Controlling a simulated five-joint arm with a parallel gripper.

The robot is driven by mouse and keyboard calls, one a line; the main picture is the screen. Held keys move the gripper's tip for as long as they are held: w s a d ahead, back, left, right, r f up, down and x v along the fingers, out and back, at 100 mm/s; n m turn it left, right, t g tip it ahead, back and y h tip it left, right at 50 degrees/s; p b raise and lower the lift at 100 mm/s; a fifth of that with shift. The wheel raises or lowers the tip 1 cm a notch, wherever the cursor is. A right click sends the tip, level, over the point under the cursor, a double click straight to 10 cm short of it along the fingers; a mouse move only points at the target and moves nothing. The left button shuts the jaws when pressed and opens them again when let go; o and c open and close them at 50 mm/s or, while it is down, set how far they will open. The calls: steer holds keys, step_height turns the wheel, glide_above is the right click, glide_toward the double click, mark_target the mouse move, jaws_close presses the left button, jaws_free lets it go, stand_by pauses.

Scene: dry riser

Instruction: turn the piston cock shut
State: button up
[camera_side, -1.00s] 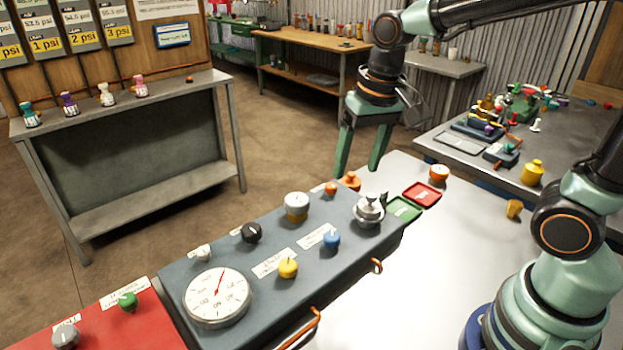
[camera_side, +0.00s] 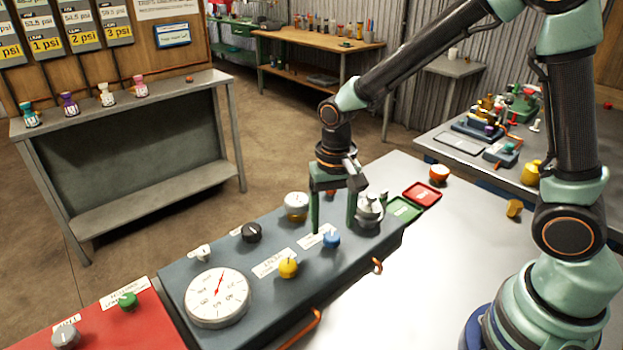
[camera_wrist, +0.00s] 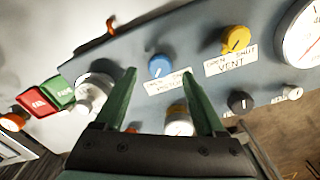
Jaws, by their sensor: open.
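The blue knob (camera_side: 331,240) sits on the grey panel, and it also shows in the wrist view (camera_wrist: 159,67). A white line marks the knob's top. My gripper (camera_side: 332,228) points down over the panel, open and empty. In the wrist view its two green fingers (camera_wrist: 159,74) frame the blue knob, which appears between and just beyond the tips. I cannot tell whether they touch anything.
A yellow VENT knob (camera_wrist: 235,39) is nearby on the grey panel (camera_side: 255,298). A silver regulator (camera_side: 368,211) stands close to the right finger.

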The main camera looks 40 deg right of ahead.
mark_target(332, 236)
steer(key=shift+f, duration=1.65)
jaws_close()
